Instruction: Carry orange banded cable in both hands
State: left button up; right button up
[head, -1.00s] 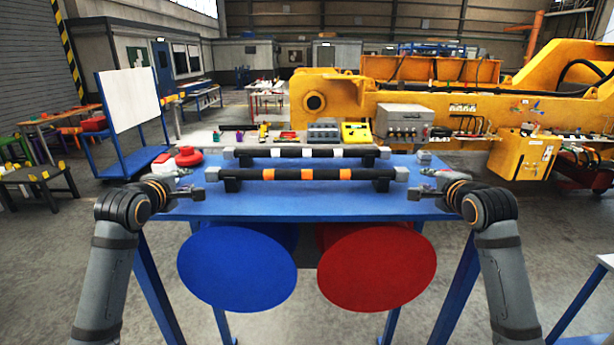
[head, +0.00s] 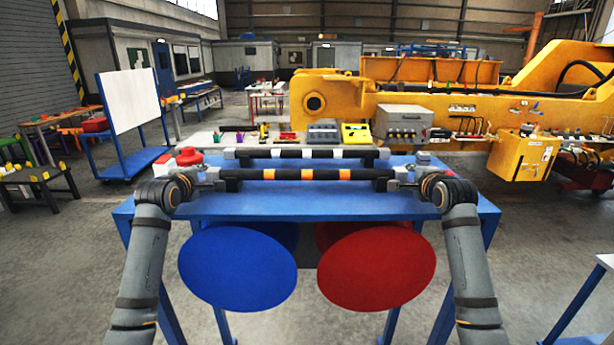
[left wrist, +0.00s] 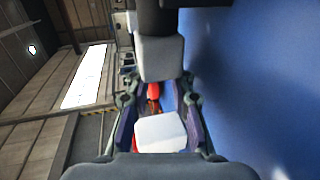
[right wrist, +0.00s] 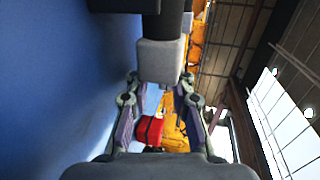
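My right gripper (head: 402,175) is at the right end. In the right wrist view its open fingers (right wrist: 160,84) likewise flank the end block (right wrist: 160,60). I see no firm contact.
A white banded cable (head: 292,153) lies parallel just behind. Red and white items (head: 187,160) sit at the table's back left. A blue disc (head: 238,268) and a red disc (head: 376,268) show below the table's front edge. The front strip of tabletop is clear.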

pick_arm(q)
jog(key=shift+d, duration=0.3)
pick_arm(e)
jog(key=shift+a, duration=0.3)
pick_arm(q)
jog(key=shift+d+r, duration=0.1)
